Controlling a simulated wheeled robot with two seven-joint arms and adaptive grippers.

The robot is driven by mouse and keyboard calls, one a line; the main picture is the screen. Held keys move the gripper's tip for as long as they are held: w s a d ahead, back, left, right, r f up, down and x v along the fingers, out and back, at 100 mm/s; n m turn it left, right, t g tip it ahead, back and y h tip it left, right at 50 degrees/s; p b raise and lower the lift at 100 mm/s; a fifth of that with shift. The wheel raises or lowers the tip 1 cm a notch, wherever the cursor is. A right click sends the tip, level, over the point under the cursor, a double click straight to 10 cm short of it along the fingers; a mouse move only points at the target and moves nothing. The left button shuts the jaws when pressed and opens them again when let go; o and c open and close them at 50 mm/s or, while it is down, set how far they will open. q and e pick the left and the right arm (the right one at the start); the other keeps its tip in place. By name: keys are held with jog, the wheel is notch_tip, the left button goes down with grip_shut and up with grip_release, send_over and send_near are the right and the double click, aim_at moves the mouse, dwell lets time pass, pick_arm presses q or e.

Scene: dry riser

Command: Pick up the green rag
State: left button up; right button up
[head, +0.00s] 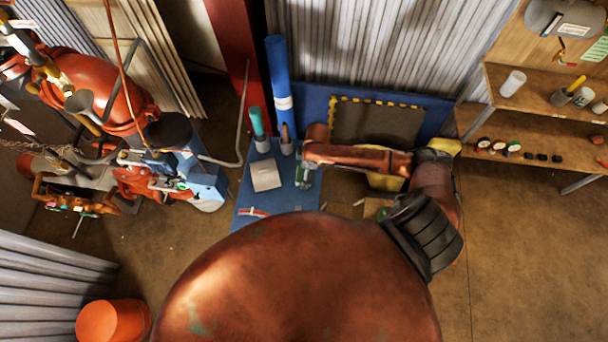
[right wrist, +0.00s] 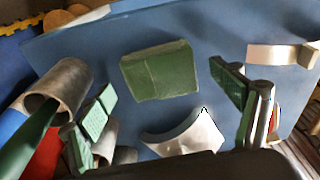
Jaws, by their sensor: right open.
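The green rag (right wrist: 160,70) lies as a roughly square, folded piece on the blue tabletop (right wrist: 100,45) in the right wrist view. My right gripper (right wrist: 164,88) is open, with its green-padded fingers to the left and right of the rag in that view. Nothing is between the fingers' pads that I can see being gripped; I cannot tell the height above the rag. In the head view the right gripper (head: 304,176) is over the blue table (head: 243,205). I cannot make out the rag there. My left gripper is not in view.
A metal cup (right wrist: 60,88) with a green-handled item stands close to the left finger. Shelves (head: 530,90) stand at right, red machinery (head: 100,90) at left.

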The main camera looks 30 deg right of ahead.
jog(key=shift+f, duration=0.4)
jog(key=shift+c, duration=0.3)
jog(key=c, duration=1.2)
jog(key=shift+r, duration=0.1)
jog(key=shift+r, duration=0.6)
jog(key=s+r, duration=0.1)
jog(key=r, duration=0.1)
jog(key=s+a+r, duration=0.1)
jog(key=r, duration=0.1)
jog(key=s+a+r, duration=0.1)
jog(key=r, duration=0.1)
jog(key=shift+s+a+r, duration=0.25)
jog(key=shift+r, duration=0.1)
jog(key=s+a+r, duration=0.1)
jog(key=s, duration=0.1)
jog(key=s+a+r, duration=0.2)
jog(key=s, duration=0.1)
jog(key=s+a+r+b, duration=0.1)
jog(key=s+a+r, duration=0.1)
jog(key=s, duration=0.1)
jog(key=shift+s+a, duration=0.1)
jog(key=shift+a, duration=0.1)
